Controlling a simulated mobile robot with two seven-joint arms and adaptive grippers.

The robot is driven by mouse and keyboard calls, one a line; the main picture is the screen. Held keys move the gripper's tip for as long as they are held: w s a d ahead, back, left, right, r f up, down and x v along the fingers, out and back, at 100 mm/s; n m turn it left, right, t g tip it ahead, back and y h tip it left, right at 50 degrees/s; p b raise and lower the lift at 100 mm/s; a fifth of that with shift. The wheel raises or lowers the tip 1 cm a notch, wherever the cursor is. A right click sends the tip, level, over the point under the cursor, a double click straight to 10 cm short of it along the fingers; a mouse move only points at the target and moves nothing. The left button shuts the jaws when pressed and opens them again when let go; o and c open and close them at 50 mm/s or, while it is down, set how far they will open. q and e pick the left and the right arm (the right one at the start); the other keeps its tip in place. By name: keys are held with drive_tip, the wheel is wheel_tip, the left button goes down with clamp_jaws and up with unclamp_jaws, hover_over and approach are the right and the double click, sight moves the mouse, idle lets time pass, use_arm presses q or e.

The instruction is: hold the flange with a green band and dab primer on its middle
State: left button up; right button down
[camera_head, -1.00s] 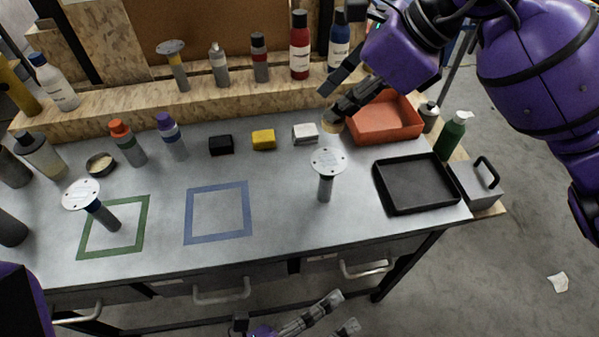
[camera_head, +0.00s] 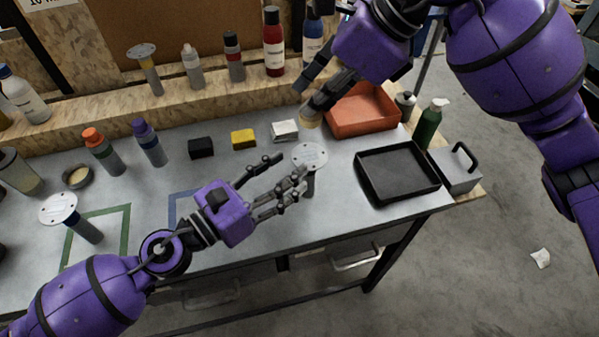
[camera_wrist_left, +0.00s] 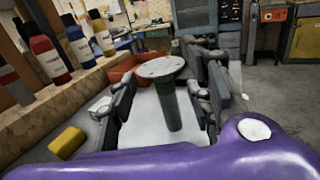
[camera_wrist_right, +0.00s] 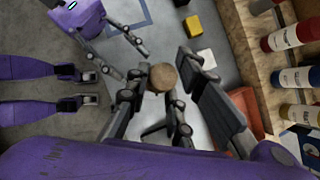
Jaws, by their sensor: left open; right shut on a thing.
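The flange with a green band (camera_wrist_left: 178,87) stands upright on the table, a pale disc with holes on a dark stem. In the head view its disc (camera_head: 310,156) is beside the fingertips of my left gripper (camera_head: 290,168). That gripper is open, and in the left wrist view its fingers stand on either side of the stem. My right gripper (camera_head: 307,100) is shut on a round tan dabber (camera_wrist_right: 163,77), held above the table behind the flange. The dabber also shows in the head view (camera_head: 310,118). A small round tin with cream content (camera_head: 78,176) sits at the left.
A blue-banded flange (camera_head: 60,208) stands by the green square outline (camera_head: 125,225); a yellow-banded one (camera_head: 146,60) is on the shelf. Black, yellow and white blocks (camera_head: 243,138) lie behind. An orange bin (camera_head: 362,112) and black tray (camera_head: 398,174) are at the right.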

sight(309, 176)
use_arm(q)
wheel_tip(309, 176, down, 8)
drive_tip(key=shift+r, duration=0.1)
drive_tip(key=x, duration=0.7)
drive_tip(key=shift+w+d, duration=0.1)
drive_tip(key=shift+w, duration=0.05)
clamp_jaws()
idle(0.5)
